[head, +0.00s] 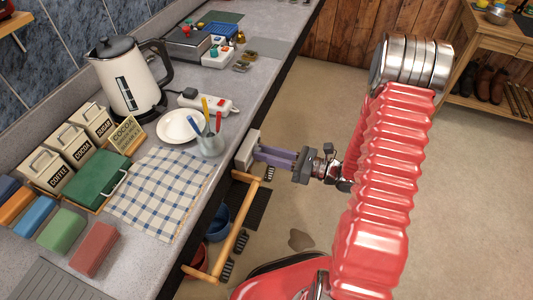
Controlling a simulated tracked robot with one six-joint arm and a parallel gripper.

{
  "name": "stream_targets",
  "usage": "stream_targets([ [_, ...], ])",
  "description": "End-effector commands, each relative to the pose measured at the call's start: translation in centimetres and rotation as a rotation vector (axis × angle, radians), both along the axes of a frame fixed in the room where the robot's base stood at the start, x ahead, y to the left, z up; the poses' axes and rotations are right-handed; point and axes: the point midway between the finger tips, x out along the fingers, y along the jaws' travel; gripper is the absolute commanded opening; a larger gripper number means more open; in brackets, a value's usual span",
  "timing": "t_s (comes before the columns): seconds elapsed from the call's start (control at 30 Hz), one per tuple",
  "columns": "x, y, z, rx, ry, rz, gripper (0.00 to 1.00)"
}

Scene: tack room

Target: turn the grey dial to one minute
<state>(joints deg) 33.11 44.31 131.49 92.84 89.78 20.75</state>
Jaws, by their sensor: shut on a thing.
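A light grey box (245,150) sits at the front edge of the counter, in the middle of the head view. My gripper (262,156) reaches it from the right, with its purple fingers lying level against the box's front. The fingers are shut on what appears to be the grey dial on that face. The dial itself is hidden by the fingers, so its marks and setting cannot be read.
The counter (258,92) holds a kettle (125,80), a power strip (208,103), a glass with pens (210,142), a plate (180,126) and a checked cloth (160,195). A wooden rail (235,240) runs below the box. Open floor (310,100) lies right.

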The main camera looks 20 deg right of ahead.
Motion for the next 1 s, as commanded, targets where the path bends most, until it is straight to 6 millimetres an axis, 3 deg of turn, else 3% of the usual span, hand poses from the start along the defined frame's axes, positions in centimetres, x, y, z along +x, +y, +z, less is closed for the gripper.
stream_targets([
  [0.6,0.32,-0.24,-0.07,0.328,0.449,-0.005,0.02],
  [1.0,0.39,-0.3,-0.13,0.436,0.599,-0.006,0.02],
])
